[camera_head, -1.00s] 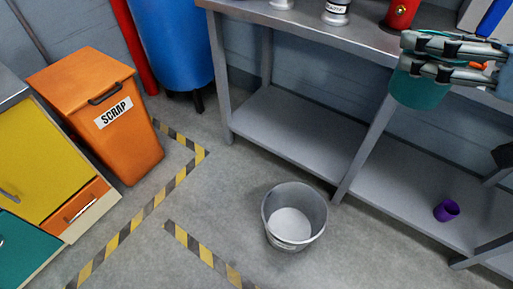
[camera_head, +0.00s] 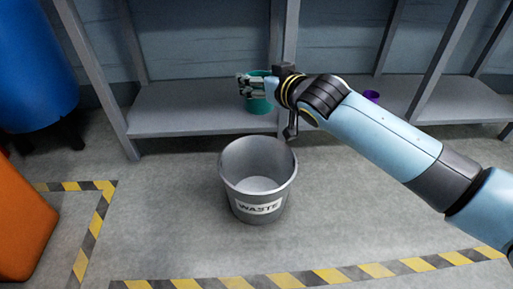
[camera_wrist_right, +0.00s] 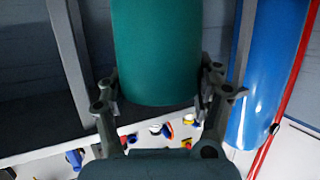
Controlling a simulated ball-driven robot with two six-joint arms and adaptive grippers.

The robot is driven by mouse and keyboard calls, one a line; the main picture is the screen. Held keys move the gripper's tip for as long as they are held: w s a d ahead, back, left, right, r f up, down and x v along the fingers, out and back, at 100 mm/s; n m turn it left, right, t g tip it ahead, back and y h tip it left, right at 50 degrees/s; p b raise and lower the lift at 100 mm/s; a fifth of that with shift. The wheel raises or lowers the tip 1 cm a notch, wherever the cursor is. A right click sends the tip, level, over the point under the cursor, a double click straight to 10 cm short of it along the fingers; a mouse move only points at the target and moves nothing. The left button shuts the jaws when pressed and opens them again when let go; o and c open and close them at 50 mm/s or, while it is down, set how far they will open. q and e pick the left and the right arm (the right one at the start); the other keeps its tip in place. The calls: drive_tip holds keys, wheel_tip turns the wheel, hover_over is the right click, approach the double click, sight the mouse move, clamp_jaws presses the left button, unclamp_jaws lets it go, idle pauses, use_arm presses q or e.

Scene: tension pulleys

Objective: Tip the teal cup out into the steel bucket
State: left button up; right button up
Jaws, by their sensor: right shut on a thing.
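The teal cup (camera_head: 262,104) is held in my right gripper (camera_head: 246,87), above and seemingly a little beyond the far rim of the steel bucket (camera_head: 284,194). The cup looks about upright in the head view; its contents are hidden. In the right wrist view the cup (camera_wrist_right: 156,45) fills the upper middle, with the fingers of my right gripper (camera_wrist_right: 158,84) closed on its two sides. The bucket stands upright on the floor, marked WASTE, and its visible inside looks empty. My left gripper is not in view.
A steel bench with a lower shelf (camera_head: 190,113) stands behind the bucket. A purple cup (camera_head: 371,96) sits on that shelf at right. A blue drum (camera_head: 35,75) and an orange bin (camera_head: 22,225) stand at left. Floor around the bucket is clear.

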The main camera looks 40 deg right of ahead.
use_arm(q)
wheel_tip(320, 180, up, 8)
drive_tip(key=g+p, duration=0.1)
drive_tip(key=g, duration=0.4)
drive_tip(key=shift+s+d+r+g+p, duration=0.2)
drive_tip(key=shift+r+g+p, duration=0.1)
drive_tip(key=shift+p, duration=0.1)
use_arm(e)
wheel_tip(320, 180, down, 18)
drive_tip(key=m+g+y, duration=0.4)
drive_tip(key=g+y, duration=0.2)
drive_tip(key=g, duration=0.7)
drive_tip(key=shift+w+d+r+g+y, duration=0.15)
drive_tip(key=shift+w+g+y, duration=0.15)
drive_tip(key=shift+g, duration=0.1)
